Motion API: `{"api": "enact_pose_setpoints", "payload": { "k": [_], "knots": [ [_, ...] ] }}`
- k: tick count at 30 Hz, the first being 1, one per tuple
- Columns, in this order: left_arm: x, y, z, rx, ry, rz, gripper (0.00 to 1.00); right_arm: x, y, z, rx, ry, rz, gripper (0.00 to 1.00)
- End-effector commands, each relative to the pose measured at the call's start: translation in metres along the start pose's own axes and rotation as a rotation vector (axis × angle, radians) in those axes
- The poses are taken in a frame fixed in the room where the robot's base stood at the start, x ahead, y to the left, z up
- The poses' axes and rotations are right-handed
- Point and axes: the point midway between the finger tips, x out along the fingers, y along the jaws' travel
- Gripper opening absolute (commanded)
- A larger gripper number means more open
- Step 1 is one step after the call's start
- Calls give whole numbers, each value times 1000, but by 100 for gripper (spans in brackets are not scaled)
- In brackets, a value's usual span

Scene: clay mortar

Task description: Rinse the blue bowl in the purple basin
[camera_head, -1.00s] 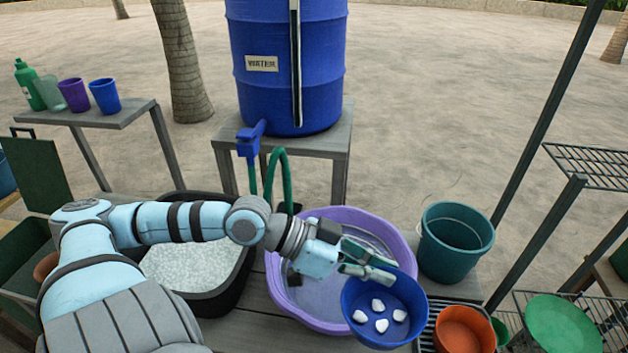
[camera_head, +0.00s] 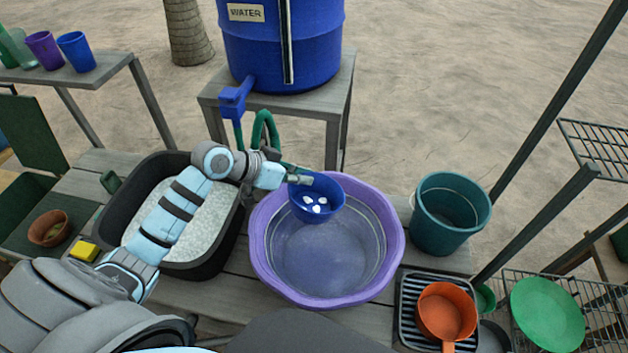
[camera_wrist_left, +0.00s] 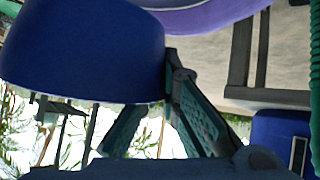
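The blue bowl (camera_head: 327,190) holds several small white pieces (camera_head: 315,205). It is over the far part of the purple basin (camera_head: 262,265), which contains clear water. My left gripper (camera_head: 302,179) is shut on the bowl's left rim. In the left wrist view the bowl (camera_wrist_left: 85,50) fills the upper left, with the gripper fingers (camera_wrist_left: 190,105) against its edge. The bowl appears to be above the water; its underside is hidden in the head view. My right gripper is not in view.
A black tub of whitish grains (camera_head: 190,225) stands left of the basin. A teal bucket (camera_head: 450,240) and an orange pan (camera_head: 446,310) on a black rack stand right. The blue water barrel (camera_head: 260,50) with its tap (camera_head: 233,98) is behind.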

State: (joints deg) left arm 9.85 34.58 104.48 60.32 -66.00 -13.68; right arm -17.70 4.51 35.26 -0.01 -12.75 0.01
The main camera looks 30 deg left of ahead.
Motion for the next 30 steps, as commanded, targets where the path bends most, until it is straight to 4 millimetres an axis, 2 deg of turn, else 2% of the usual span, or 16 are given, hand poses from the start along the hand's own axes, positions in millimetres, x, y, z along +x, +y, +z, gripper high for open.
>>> {"api": "enact_pose_setpoints", "payload": {
  "k": [3, 6, 11, 17, 30],
  "knots": [
    [26, 4, 6, -12, -44, -17, 0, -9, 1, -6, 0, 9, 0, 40],
    [41, 9, 12, -9, -71, -24, 0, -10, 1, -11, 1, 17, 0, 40],
    [52, 8, 22, -3, -81, -28, 0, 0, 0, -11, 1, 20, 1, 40],
    [71, 2, 44, -3, -80, -28, 0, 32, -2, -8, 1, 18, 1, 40],
    [120, -14, 104, -2, -80, -28, 0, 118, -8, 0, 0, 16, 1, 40]
  ]
}}
